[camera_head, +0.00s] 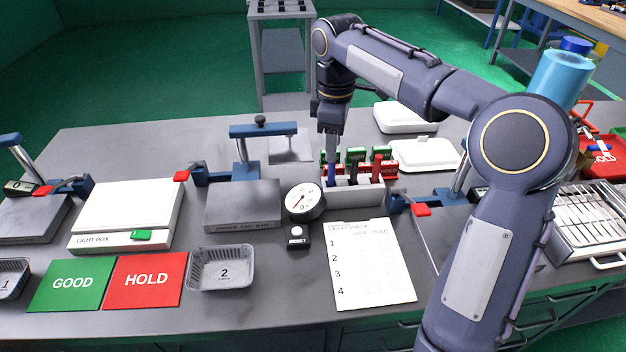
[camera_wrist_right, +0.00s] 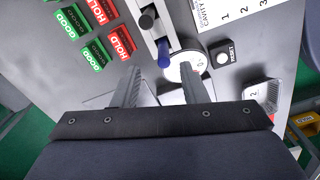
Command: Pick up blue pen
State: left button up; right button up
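The blue pen (camera_head: 331,175) stands in the left end of a pale holder (camera_head: 350,197) on the table. In the right wrist view the blue pen (camera_wrist_right: 164,54) shows end-on, beside a dark pen (camera_wrist_right: 147,20). My right gripper (camera_head: 330,145) points down above the pen from behind the holder. In the wrist view its two fingers (camera_wrist_right: 160,70) are apart, with the blue pen's end between their tips or just beyond them; I cannot tell which. No contact shows. My left gripper is not in view.
A dial gauge (camera_head: 304,202) stands close on the left. A checklist sheet (camera_head: 371,264) lies in front. White lidded boxes (camera_head: 425,154) sit behind right.

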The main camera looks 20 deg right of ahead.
aim_at(331, 171)
jog(key=f, duration=0.3)
jog(key=f+b, duration=0.1)
jog(key=f, duration=0.3)
jog(key=shift+s+a+f, duration=0.2)
jog(key=shift+f, duration=0.05)
grip_shut()
